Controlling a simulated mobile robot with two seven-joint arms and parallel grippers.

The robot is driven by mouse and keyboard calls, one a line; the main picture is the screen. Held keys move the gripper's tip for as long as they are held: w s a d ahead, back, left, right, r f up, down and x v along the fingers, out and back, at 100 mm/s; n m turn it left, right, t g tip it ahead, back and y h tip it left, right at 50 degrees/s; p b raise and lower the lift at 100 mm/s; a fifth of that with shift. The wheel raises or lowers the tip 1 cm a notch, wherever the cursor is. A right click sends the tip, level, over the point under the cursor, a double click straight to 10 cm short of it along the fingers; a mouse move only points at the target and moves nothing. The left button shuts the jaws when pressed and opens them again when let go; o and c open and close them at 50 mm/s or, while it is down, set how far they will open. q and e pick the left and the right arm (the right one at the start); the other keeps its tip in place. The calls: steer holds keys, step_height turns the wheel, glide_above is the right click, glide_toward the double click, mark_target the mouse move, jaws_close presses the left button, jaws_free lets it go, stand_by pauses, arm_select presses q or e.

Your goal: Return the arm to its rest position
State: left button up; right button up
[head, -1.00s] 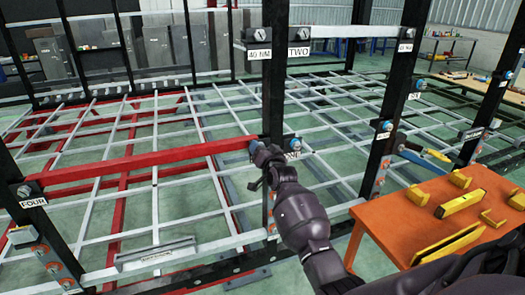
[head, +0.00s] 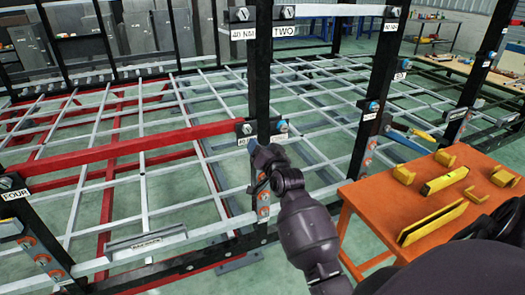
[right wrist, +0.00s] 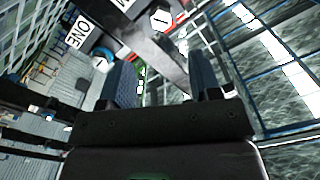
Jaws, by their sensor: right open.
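My right arm comes in from the lower right of the head view. Its gripper (head: 260,172) is in front of the black upright post (head: 263,85), just below the red crossbar (head: 130,145) and the blue-headed bolt (head: 282,126). In the right wrist view the two dark fingers of the right gripper (right wrist: 163,85) stand apart with nothing held between them. My left gripper is not in view.
An orange table (head: 375,215) with several yellow tools stands to the right of the arm. The chassis frame of white and red bars spreads behind and to the left. Another black post (head: 375,110) stands to the right. A workbench is at the back right.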

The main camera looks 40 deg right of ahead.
steer(key=shift+s+a, duration=0.1)
steer(key=shift+s, duration=0.25)
stand_by(0.4)
steer(key=s+a+f+n+g+y+b, duration=0.1)
steer(key=s+a+f+n+y, duration=0.2)
steer(key=s+a+f+n, duration=0.6)
steer(key=s+a+f+g, duration=0.2)
steer(key=s+f, duration=0.6)
steer(key=s, duration=0.1)
steer(key=s+a+f+g+y+b, duration=0.1)
steer(key=s+a+f+g, duration=0.1)
steer(key=s+f, duration=0.6)
steer(key=shift+s+a+n+g, duration=0.4)
steer(key=shift+s, duration=0.85)
steer(key=shift+f, duration=0.1)
